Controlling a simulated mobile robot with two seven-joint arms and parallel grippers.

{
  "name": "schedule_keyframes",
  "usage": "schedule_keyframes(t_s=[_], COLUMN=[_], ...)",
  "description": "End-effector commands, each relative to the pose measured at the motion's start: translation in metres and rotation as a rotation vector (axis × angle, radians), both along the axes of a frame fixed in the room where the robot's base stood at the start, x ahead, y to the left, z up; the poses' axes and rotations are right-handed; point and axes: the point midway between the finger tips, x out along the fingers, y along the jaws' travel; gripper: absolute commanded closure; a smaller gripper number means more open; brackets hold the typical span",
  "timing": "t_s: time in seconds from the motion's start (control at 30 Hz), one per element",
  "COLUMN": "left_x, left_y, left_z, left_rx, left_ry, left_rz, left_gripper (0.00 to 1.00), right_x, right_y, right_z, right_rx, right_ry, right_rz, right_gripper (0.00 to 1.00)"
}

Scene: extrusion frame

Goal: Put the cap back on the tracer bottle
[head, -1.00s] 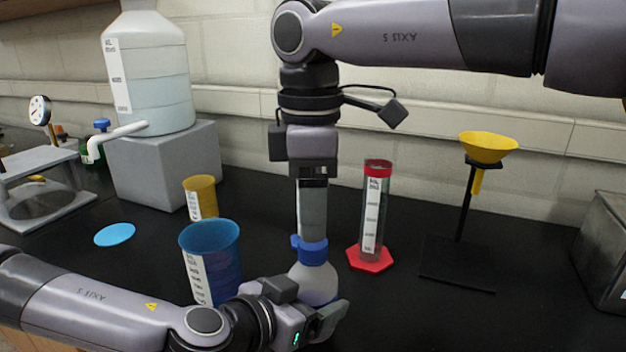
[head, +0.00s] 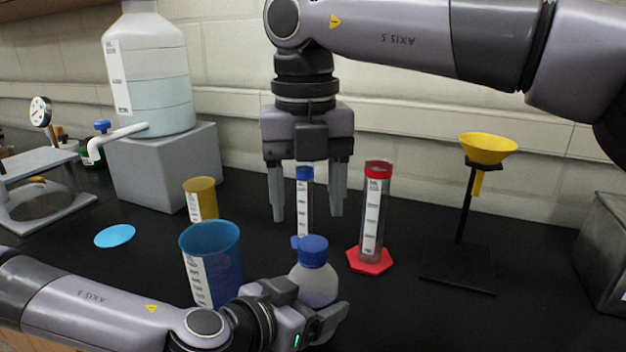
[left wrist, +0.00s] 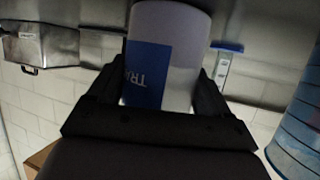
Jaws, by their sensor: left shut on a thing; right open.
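The tracer bottle (head: 316,286) is a small round pale bottle, upright in front of the middle of the bench. My left gripper (head: 325,318) is shut on its lower body. In the left wrist view the bottle (left wrist: 180,55) shows between the fingers with part of a blue label. The blue cap (head: 313,251) sits on top of the bottle's neck and looks level; whether it is fully tight I cannot tell. My right gripper (head: 307,208) is open and empty above and behind the cap, pointing down, its fingers clear of the cap.
A blue-topped cylinder (head: 305,192) stands behind the bottle, between my right fingers in the picture. A red-based cylinder (head: 371,215) is close on the right. A blue beaker (head: 212,265) and yellow beaker (head: 201,197) stand left. A yellow funnel (head: 488,149) is on a stand at right.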

Motion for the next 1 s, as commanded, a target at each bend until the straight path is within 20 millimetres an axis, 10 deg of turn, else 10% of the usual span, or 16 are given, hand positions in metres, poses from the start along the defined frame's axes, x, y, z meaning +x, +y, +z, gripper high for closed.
schedule_keyframes(t_s=[1.0], left_x=[0.000], left_y=[0.000], left_z=[-0.001], left_rx=[0.001], left_ry=[0.002], left_rz=[0.000], left_gripper=[1.00], right_x=[0.006], right_y=[-0.007], right_z=[0.014], right_rx=[0.005], right_ry=[0.003], right_rz=[1.395], right_gripper=[0.38])
